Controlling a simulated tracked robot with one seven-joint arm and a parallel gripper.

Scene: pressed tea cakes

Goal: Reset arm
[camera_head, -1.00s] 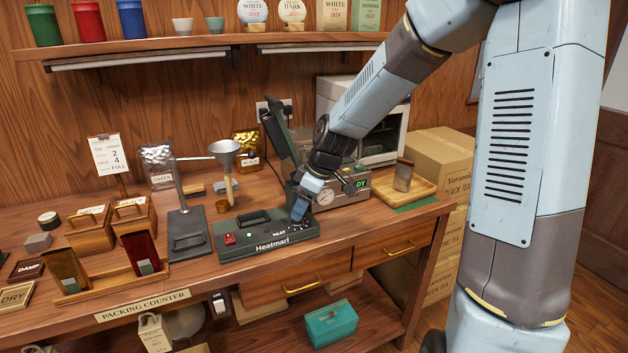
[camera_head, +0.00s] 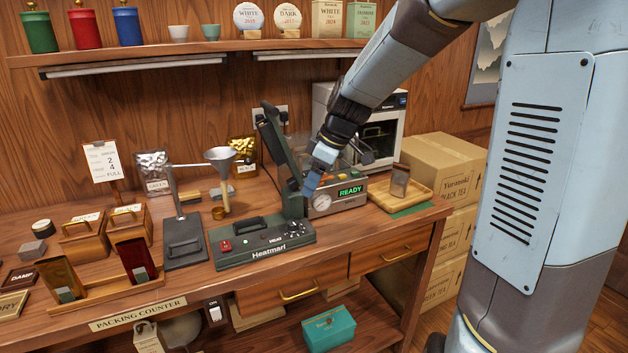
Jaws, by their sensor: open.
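My gripper (camera_head: 310,188) is at the end of my blue-grey arm, raised over the packing counter (camera_head: 140,312). It hangs just above and behind the right end of the dark green Heatmarl sealer (camera_head: 262,246), in front of a grey machine (camera_head: 345,200) whose display reads READY. It appears apart from the sealer's knobs. The jaws are small and partly hidden by the wrist; nothing shows held in them. The sealer's tall dark lid (camera_head: 278,150) stands open to the left of my gripper.
A wooden tray (camera_head: 428,197) with a brown pouch (camera_head: 400,180) is at the counter's right. A funnel stand (camera_head: 222,160), a pouch rack (camera_head: 103,290) and wooden boxes (camera_head: 84,240) are to the left. Cartons (camera_head: 440,165) stand at right. A shelf (camera_head: 200,48) runs above.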

